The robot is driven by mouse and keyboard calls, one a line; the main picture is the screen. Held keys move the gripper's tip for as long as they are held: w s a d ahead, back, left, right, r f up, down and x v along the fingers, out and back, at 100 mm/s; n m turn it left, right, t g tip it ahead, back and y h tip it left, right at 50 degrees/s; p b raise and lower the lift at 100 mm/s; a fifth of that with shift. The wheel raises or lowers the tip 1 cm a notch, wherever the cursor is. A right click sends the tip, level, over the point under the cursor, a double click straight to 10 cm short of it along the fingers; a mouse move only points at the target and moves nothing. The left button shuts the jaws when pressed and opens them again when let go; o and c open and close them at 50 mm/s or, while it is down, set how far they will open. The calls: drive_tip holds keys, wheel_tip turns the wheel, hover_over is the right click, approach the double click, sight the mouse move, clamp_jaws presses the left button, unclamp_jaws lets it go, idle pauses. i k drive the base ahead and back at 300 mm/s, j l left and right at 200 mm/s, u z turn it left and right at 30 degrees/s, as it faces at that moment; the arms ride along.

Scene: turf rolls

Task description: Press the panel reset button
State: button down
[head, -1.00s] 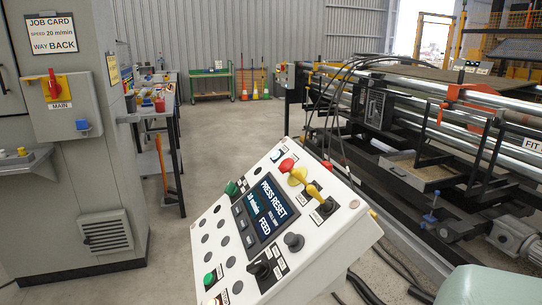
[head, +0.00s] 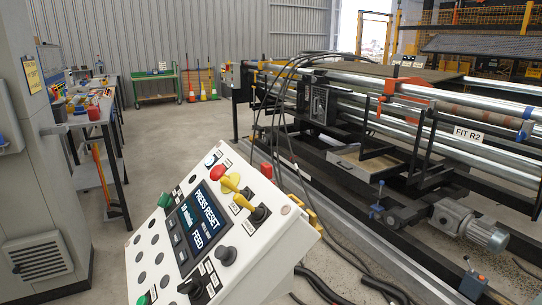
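The tilted white control panel (head: 150,238) stands at the lower middle of the head view. Its dark screen (head: 202,219) reads PRESS RESET and FEED. A small pale button with a bluish rim (head: 211,159) is near the panel's top corner; its label is too small to read. Just below it are a red mushroom knob (head: 218,173) and a yellow part (head: 234,186). Black knobs (head: 225,254) sit right of the screen, and a green button (head: 144,300) is at the bottom edge. I cannot tell for sure which control is the reset. My gripper is not in view.
A roller machine (head: 400,150) marked FIT R2 fills the right side. Black hoses (head: 330,285) lie on the floor beside the panel. A grey cabinet (head: 40,190) and a cluttered workbench (head: 85,118) stand left. The floor between bench and panel is clear.

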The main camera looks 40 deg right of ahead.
sight(209, 160)
drive_tip(key=z, duration=0.85)
drive_tip(key=i+l, duration=0.15)
drive_tip(key=i, duration=0.35)
drive_tip(key=i+l, duration=0.2)
drive_tip(key=i, duration=0.25)
